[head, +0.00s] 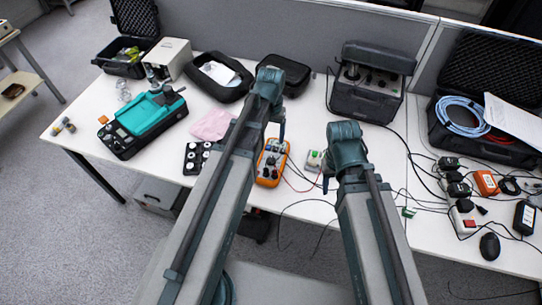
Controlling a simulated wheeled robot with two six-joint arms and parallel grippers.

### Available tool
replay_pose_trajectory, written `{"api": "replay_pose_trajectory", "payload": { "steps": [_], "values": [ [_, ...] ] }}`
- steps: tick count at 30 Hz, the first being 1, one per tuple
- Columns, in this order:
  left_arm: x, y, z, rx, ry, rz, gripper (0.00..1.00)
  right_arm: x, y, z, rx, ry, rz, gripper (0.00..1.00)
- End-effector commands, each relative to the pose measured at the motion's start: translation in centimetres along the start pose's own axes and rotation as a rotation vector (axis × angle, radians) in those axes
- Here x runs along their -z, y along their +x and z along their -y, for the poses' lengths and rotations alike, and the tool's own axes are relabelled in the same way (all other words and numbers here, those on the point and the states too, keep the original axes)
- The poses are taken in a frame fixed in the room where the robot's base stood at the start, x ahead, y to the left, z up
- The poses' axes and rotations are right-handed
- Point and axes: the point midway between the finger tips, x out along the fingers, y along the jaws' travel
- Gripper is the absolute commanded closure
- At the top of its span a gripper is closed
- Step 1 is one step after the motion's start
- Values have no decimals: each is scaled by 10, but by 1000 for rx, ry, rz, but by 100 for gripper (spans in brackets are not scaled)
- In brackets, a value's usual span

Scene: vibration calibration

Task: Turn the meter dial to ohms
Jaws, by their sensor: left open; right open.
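An orange meter (271,168) lies on the white table, near its front edge. My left arm covers part of its left side, and its dial is too small to read. My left gripper (281,134) hangs above the far end of the meter. It is open, small in the view and partly behind my arm, and I cannot tell whether it touches the meter. My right gripper (326,186) is open and empty, to the right of the meter beside a small green and white box (314,160).
A tray of round pieces (191,158) and a pink cloth (212,124) lie left of the meter. A teal device (150,124) stands further left. Thin leads run right of the meter. A black instrument case (366,98) stands behind. Chargers and a mouse (489,246) crowd the right.

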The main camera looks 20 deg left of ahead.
Motion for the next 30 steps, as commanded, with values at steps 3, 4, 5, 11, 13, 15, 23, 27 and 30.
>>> {"api": "replay_pose_trajectory", "payload": {
  "steps": [3, 4, 5, 11, 13, 15, 23, 27, 30],
  "values": [
    [0, 20, 0, 0, 0, 0, 26, 1, 20, 2, 0, 0, 0, 50],
    [0, 24, 0, 0, 0, 0, 26, 1, 24, 2, 0, 0, 0, 50],
    [0, 28, 0, 0, 0, 0, 26, 2, 28, 3, 0, 0, 0, 50],
    [0, 57, 0, 0, 0, 0, 26, 3, 57, 6, 0, 0, 0, 50],
    [0, 67, 0, 0, 0, 0, 26, 4, 67, 6, 0, 0, 0, 50],
    [0, 77, 0, 0, 0, 0, 26, 4, 77, 7, 0, 0, 0, 50],
    [0, 112, 0, 0, 0, 0, 26, 7, 112, 11, 0, 0, 0, 50],
    [0, 123, 0, 0, 0, 0, 26, 7, 122, 12, 0, 0, 0, 50],
    [0, 125, 0, 0, 0, 0, 26, 7, 124, 12, 0, 0, 0, 50]
  ]
}}
